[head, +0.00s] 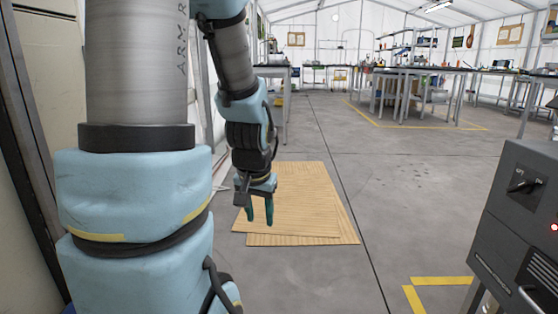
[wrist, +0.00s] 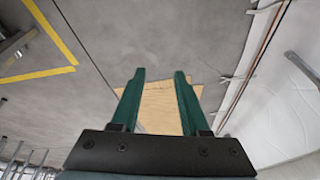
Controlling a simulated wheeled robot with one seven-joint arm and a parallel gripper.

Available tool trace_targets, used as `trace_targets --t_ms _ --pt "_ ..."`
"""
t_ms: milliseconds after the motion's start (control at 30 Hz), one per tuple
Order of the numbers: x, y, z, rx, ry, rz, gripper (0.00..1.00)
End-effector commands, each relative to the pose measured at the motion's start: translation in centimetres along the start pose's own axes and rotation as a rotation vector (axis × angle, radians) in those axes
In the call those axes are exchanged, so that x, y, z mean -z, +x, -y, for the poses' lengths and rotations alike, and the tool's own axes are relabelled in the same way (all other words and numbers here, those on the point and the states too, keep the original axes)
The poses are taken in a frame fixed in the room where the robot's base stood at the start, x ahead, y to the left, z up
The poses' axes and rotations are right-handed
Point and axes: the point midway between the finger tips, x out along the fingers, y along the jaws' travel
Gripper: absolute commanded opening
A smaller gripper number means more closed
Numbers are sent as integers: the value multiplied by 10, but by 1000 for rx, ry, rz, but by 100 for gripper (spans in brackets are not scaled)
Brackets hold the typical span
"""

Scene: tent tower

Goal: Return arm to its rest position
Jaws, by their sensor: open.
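My gripper (head: 258,208) hangs fingers-down at the end of my blue and grey arm in the head view, left of the picture's middle. Its two green fingers are apart, with nothing between them. It is seen against wooden boards lying on the floor. The wrist view also shows the gripper (wrist: 160,75) with both fingers spread and empty, pointing toward the floor and the boards. My arm bends downward from the upper left in the head view.
Flat wooden boards (head: 310,205) lie on the grey floor. A grey control box (head: 518,215) with a switch and red light stands at the right. Workbenches (head: 405,72) stand at the back. White tent wall runs on the left. The middle floor is clear.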

Motion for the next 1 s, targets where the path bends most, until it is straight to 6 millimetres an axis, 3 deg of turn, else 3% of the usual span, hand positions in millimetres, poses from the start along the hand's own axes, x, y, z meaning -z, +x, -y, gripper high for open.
trace_targets --t_ms 133,467,1000 --pt "-61 -24 8 -24 -229 185 45" --pt "-30 -100 11 -22 -204 173 45" --pt "21 -260 22 -22 -201 171 45"
